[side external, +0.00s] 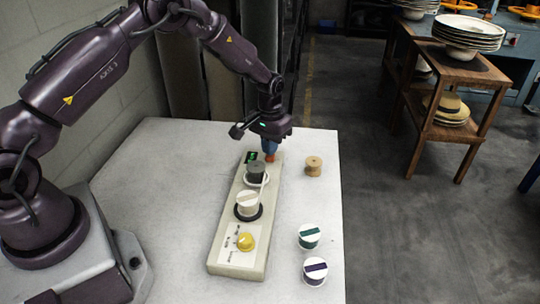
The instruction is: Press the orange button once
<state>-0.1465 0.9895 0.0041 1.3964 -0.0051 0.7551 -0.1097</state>
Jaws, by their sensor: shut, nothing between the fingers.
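The orange button (270,158) is a small orange spot at the far end of a long cream panel (226,250) on the table. My gripper (269,149) is shut and empty, with its blue fingers pointing down directly over the button. The fingertips look at or very near the button's top and hide part of it. I cannot tell whether they touch it or whether the button is pressed down.

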